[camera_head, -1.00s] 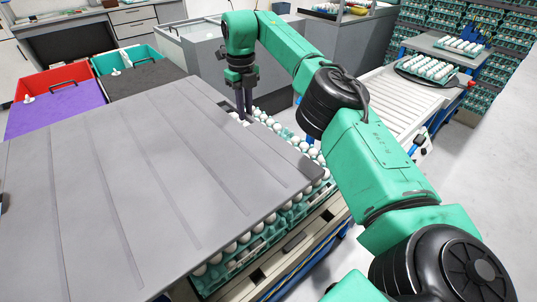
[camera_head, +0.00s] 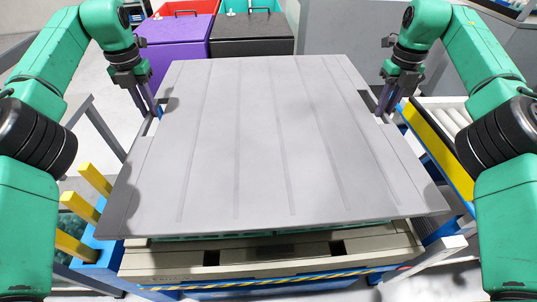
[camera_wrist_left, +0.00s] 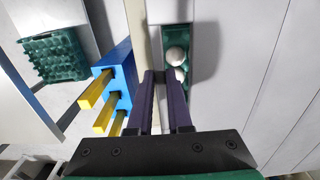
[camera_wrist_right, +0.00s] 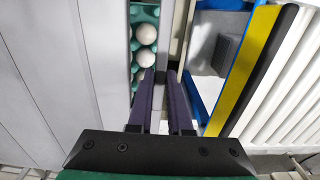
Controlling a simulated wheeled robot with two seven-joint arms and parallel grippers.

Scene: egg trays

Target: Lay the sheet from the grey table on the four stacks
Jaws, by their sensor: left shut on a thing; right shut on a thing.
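The sheet (camera_head: 262,140) is a wide, flat grey panel with shallow ribs. It lies level over the egg stacks, and I cannot tell whether it rests on them. Under its near edge, a thin green strip of the trays (camera_head: 270,236) shows. My left gripper (camera_head: 158,112) is shut on the sheet's left side toward the far corner. My right gripper (camera_head: 380,112) is shut on its right side, opposite. Eggs in a green tray show through gaps beside the fingers, in the left wrist view (camera_wrist_left: 176,56) and the right wrist view (camera_wrist_right: 146,34). The rest of the stacks is hidden.
A beige pallet (camera_head: 270,262) is under the stacks. Yellow-tipped posts (camera_head: 76,207) stand on a blue frame at the left. A roller conveyor (camera_head: 452,118) with a yellow rail is close on the right. Purple (camera_head: 182,38) and black-topped (camera_head: 251,34) bins stand behind.

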